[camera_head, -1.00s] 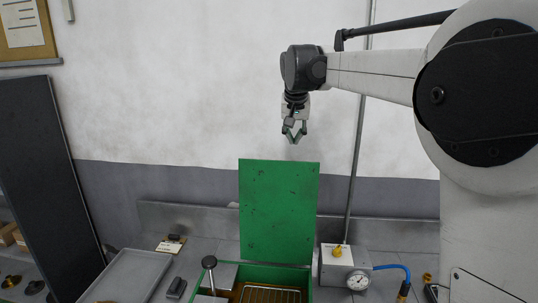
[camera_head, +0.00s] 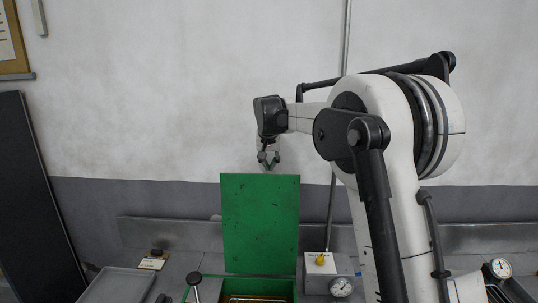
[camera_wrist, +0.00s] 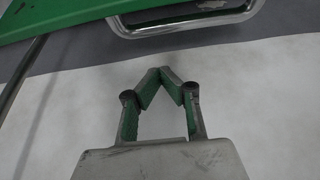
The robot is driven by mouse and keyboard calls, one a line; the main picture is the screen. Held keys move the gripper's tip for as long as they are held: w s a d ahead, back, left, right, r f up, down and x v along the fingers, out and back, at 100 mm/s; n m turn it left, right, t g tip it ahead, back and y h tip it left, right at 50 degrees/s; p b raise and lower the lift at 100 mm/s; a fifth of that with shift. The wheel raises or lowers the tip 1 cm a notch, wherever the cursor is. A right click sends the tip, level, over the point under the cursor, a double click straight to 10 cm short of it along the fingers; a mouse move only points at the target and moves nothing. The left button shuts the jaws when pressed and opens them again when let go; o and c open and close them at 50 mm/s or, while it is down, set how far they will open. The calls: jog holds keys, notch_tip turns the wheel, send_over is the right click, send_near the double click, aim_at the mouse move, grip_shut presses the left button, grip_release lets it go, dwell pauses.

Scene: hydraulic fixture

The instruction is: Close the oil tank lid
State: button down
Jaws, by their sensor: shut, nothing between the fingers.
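The green oil tank lid (camera_head: 260,225) stands upright, open, at the back of the green tank (camera_head: 286,284), whose top edge shows at the bottom of the head view. My gripper (camera_head: 268,165) is above and behind the lid's top edge, apart from it in the head view. In the wrist view my gripper (camera_wrist: 164,72) is shut, its fingertips together with nothing between them. The green lid (camera_wrist: 50,18) shows along the top of the wrist view, with a metal handle (camera_wrist: 185,25) on it, beyond the fingertips.
A box with a yellow knob (camera_head: 320,262) and a gauge (camera_head: 341,287) stand right of the tank. A black-knobbed lever (camera_head: 194,279) is at the tank's left. A grey tray (camera_head: 117,287) lies further left. A vertical pipe (camera_head: 346,45) runs up the wall behind.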

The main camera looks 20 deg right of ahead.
jog(key=s, duration=0.1)
jog(key=s+p, duration=0.1)
jog(key=s+a+f, duration=0.1)
jog(key=shift+s+f, duration=0.1)
jog(key=shift+s, duration=0.1)
jog(key=shift+s, duration=0.15)
dwell(0.3)
